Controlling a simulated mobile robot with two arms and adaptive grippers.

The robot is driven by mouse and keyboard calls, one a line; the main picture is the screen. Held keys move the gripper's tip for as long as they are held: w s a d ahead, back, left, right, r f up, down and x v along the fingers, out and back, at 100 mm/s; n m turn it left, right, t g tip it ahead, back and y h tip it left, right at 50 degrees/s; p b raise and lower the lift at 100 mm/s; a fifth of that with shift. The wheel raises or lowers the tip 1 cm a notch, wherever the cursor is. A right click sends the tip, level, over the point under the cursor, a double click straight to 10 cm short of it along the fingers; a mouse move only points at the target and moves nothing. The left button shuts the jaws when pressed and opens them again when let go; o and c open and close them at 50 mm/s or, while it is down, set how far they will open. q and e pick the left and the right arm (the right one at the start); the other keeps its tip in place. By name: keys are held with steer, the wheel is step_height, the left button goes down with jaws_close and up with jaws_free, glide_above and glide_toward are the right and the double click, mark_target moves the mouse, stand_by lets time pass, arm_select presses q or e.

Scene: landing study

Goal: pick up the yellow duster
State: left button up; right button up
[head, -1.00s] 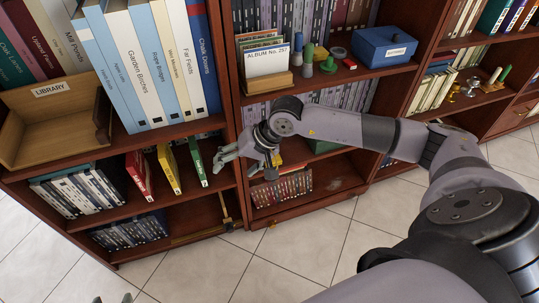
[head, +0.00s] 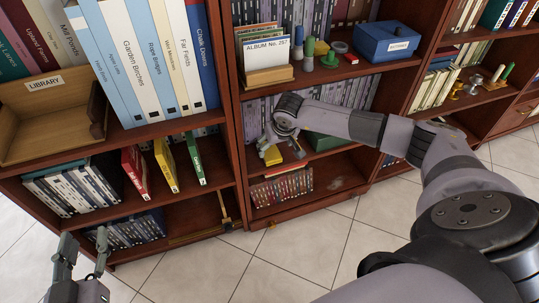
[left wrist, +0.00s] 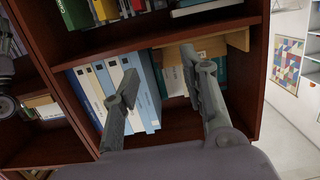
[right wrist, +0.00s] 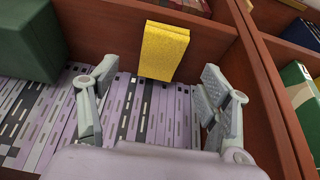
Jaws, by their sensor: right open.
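The yellow duster (right wrist: 163,50) appears as a speckled yellow block at the top middle of the right wrist view, beyond and between my right fingers. In the head view the yellow duster (head: 272,155) shows low in the middle bookcase, just below my right gripper (head: 284,146). In the right wrist view my right gripper (right wrist: 160,72) is open and empty, with a gap left to the duster. My left gripper (head: 82,254) is at the lower left of the head view. In the left wrist view my left gripper (left wrist: 160,68) is open and empty, facing a shelf of books.
A green box (right wrist: 32,40) stands left of the duster in the right wrist view; it also shows in the head view (head: 325,141). Wooden shelf boards and an upright (right wrist: 262,80) bound the space. The tiled floor is clear.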

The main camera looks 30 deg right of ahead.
mark_target(271, 153)
steer(key=shift+x, duration=1.05)
steer(key=b+x, duration=0.1)
steer(key=x, duration=0.1)
steer(key=b+x, duration=0.1)
steer(key=x, duration=0.1)
steer(key=shift+w+f, duration=0.2)
steer(key=shift+w, duration=0.15)
arm_select(q)
step_height(271, 153, up, 11)
steer(key=s+d+t+h, duration=0.1)
steer(key=t+h, duration=0.1)
steer(key=t, duration=0.5)
steer(key=shift+s+r+h, duration=0.2)
steer(key=shift+s+h, duration=0.1)
steer(key=shift+d, duration=0.1)
arm_select(e)
steer(key=c, duration=1.1)
